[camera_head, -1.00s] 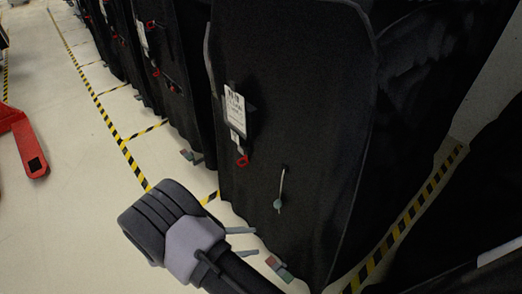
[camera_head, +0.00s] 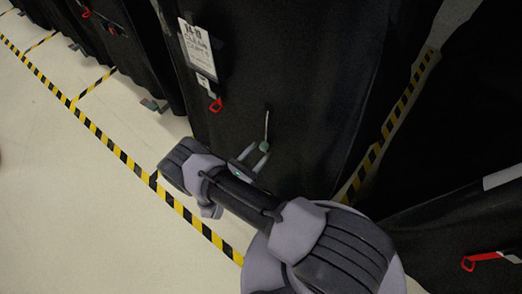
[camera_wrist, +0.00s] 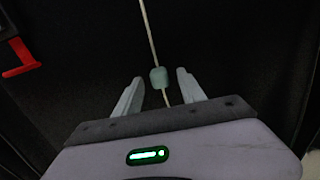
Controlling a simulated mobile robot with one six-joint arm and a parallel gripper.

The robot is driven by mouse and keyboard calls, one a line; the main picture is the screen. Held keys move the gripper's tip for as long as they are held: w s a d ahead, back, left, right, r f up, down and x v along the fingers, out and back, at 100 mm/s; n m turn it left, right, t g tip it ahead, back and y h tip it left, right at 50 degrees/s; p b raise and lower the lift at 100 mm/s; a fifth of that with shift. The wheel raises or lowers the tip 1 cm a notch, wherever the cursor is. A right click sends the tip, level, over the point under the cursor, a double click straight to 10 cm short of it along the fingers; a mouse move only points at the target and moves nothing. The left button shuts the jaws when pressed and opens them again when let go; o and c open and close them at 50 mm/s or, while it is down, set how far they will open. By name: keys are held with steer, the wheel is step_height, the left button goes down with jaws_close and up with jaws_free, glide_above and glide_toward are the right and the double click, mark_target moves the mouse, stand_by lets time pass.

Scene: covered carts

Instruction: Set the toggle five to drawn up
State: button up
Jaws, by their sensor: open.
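A small grey-green toggle (camera_head: 264,146) sits on a thin pale cord (camera_head: 267,122) against the front of a black covered cart (camera_head: 300,60). In the wrist view the toggle (camera_wrist: 159,77) lies between the fingertips of my gripper (camera_wrist: 159,75), with dark gaps on both sides. The cord (camera_wrist: 149,35) runs up from it and a short length shows below. In the head view my gripper (camera_head: 254,157) is open, just below and left of the toggle. Whether the fingers are level in depth with the toggle is hard to tell. No number shows on the toggle.
A white label (camera_head: 197,47) and a red pull (camera_head: 216,105) hang left of the cord; the red pull (camera_wrist: 20,60) also shows at upper left in the wrist view. Another dark cover with a red strap (camera_head: 485,258) stands at right. Striped tape (camera_head: 120,155) marks clear floor at left.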

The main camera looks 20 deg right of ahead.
steer(key=shift+x, duration=0.85)
jaws_close()
steer(key=shift+r, duration=0.1)
stand_by(0.7)
